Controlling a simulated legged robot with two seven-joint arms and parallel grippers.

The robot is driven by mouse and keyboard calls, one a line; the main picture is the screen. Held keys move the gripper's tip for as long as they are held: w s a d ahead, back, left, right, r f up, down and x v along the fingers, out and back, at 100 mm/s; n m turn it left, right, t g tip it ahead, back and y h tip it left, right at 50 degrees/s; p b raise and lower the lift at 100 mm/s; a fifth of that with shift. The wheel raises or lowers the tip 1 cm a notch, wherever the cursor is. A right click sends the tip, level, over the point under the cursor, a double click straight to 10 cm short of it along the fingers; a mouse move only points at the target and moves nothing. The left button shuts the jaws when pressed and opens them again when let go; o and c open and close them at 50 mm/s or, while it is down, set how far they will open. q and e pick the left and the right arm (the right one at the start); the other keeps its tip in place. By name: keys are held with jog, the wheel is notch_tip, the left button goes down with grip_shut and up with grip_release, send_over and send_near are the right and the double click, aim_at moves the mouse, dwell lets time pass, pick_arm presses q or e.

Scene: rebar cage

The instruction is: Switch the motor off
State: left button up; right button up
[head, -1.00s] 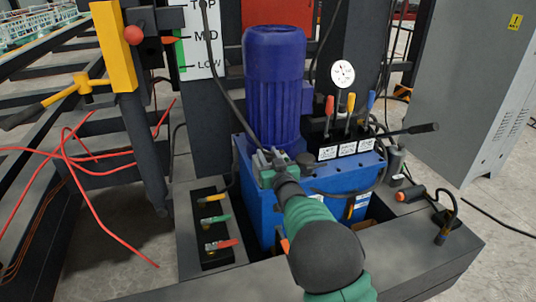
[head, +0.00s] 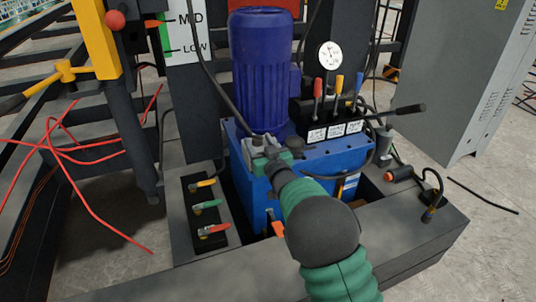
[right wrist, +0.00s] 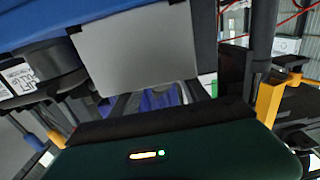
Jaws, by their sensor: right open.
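The blue ribbed motor (head: 261,75) stands upright on the blue tank (head: 330,160) of the power unit in the head view. My right arm comes in from the bottom, and my right gripper (head: 262,148) is at the motor's foot, on the tank's near left side. The gripper is open. Grey parts show around its tips in the head view, and I cannot tell there whether it touches them. In the right wrist view a plain grey box face (right wrist: 138,55) lies close ahead, with the blue motor (right wrist: 160,100) partly visible below it. No motor switch can be made out. My left gripper is out of view.
Three levers with red, yellow and blue grips (head: 338,90) and a round gauge (head: 330,56) stand right of the motor. A black panel with three coloured handles (head: 208,207) lies left of the tank. Red cables (head: 90,160) hang at left. A grey cabinet (head: 470,80) stands right.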

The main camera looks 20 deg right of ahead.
jog(key=s+p, duration=0.5)
jog(key=s, duration=1)
jog(key=shift+s+d+p, duration=0.2)
jog(key=shift+d+p, duration=0.15)
